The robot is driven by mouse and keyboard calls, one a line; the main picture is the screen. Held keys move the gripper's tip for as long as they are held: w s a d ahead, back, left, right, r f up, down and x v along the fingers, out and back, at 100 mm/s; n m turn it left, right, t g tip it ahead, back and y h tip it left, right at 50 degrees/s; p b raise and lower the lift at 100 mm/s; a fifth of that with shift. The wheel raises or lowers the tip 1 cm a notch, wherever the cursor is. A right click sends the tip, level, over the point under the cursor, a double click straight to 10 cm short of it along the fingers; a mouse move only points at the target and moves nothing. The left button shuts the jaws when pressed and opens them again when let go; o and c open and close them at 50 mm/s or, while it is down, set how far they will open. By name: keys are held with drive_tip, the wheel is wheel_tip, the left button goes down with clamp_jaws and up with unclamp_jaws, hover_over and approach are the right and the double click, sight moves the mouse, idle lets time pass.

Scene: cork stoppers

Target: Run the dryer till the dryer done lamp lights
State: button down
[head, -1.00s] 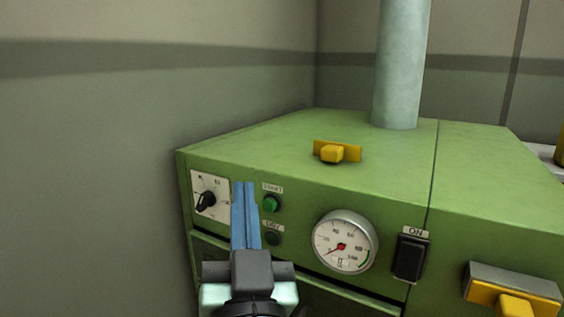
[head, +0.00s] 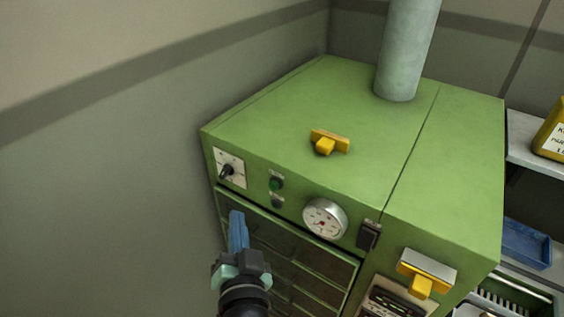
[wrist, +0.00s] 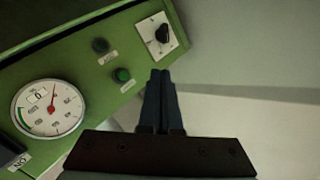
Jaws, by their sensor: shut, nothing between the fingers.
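The green dryer (head: 270,105) stands in the corner. Its front panel has a black knob on a white plate (head: 236,160), which is also in the wrist view (wrist: 174,46). A green start button (head: 276,184) is beside it and shows in the wrist view (wrist: 122,75). The small dry lamp (head: 277,202) looks dark, as it does in the wrist view (wrist: 100,45). A round gauge (head: 324,219) with a red needle and a black ON switch (head: 369,235) are to the right. My gripper (head: 237,213) is shut and empty, apart from the panel, below the knob in the head view.
A yellow handle (head: 329,142) is on the dryer's top, near a grey pipe (head: 410,50). Another yellow handle (head: 424,276) is on the front at right. A blue tray (head: 525,243) and a yellow container (head: 552,130) are on shelves at right. A wall is close on the left.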

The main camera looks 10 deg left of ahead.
sight(273, 186)
drive_tip(key=shift+s+a+f+m+g+p, duration=0.1)
drive_tip(key=shift+s+f+m+g+p, duration=0.1)
drive_tip(key=shift+s+p, duration=0.2)
drive_tip(key=shift+s+a+f+m+g+p, duration=0.1)
drive_tip(key=shift+s+g+p, duration=0.15)
drive_tip(key=shift+p, duration=0.1)
drive_tip(key=w+d+b, duration=0.3)
drive_tip(key=w, duration=0.5)
drive_tip(key=shift+w, duration=0.2)
drive_tip(key=shift+w+d+b, duration=0.1)
drive_tip(key=shift+d+b, duration=0.05)
drive_tip(key=shift+b, duration=0.2)
idle(1.6)
drive_tip(key=shift+w+d, duration=0.1)
drive_tip(key=shift+w, duration=0.15)
drive_tip(key=shift+w+d+r+b, duration=0.1)
drive_tip(key=shift+w+d+b, duration=0.05)
drive_tip(key=shift+w+b, duration=0.25)
idle(0.7)
drive_tip(key=shift+s+a+p, duration=0.3)
drive_tip(key=shift+s+p, duration=0.1)
drive_tip(key=shift+s, duration=0.4)
